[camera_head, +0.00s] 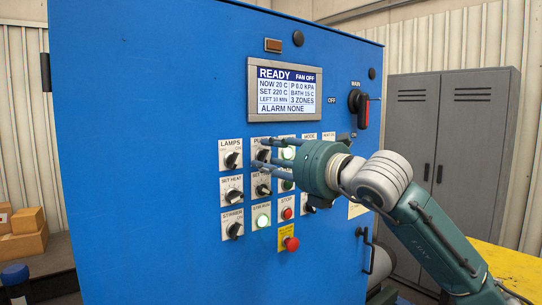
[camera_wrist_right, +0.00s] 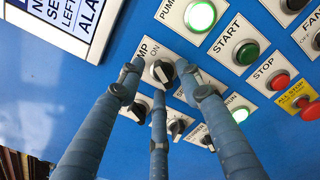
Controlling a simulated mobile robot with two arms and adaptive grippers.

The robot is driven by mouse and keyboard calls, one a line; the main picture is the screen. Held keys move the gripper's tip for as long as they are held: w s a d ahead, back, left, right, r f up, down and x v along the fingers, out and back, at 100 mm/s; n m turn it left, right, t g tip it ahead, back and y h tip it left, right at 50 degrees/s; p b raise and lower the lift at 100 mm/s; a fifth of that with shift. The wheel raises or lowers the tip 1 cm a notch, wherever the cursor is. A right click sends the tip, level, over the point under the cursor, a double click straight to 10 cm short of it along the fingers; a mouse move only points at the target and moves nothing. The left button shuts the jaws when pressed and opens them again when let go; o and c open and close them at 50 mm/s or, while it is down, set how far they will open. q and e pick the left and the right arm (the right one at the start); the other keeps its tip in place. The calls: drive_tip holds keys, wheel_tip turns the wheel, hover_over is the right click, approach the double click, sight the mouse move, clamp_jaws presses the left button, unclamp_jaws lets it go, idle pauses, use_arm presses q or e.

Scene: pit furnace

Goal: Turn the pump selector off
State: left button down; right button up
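The pump selector is a small black rotary knob on a white plate, in the upper row of the blue panel (camera_head: 150,150). In the head view my right gripper (camera_head: 262,155) covers much of it. In the right wrist view the pump selector (camera_wrist_right: 161,71) shows between the fingertips of my right gripper (camera_wrist_right: 160,74), with "ON" printed beside it. The three fingers are spread around the knob, with small gaps at its sides; the gripper looks open. I cannot tell for sure where the knob points. My left gripper is not in view.
The lamps knob (camera_head: 231,160) is just left of the pump selector. A lit green button (camera_wrist_right: 200,15), start button (camera_wrist_right: 247,53) and stop button (camera_wrist_right: 279,82) are close by. The red emergency button (camera_head: 291,244) sticks out lower down. A display (camera_head: 286,90) is above.

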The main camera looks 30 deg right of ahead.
clamp_jaws()
drive_tip(key=shift+n, duration=0.5)
drive_tip(key=shift+f+n+b, duration=0.1)
drive_tip(key=shift+n+b, duration=0.4)
drive_tip(key=shift+n, duration=0.1)
drive_tip(key=n+b, duration=0.1)
drive_tip(key=n, duration=0.6)
drive_tip(key=shift+a+f+b, duration=0.1)
drive_tip(key=shift+b, duration=0.25)
drive_tip(key=shift+n, duration=1.3)
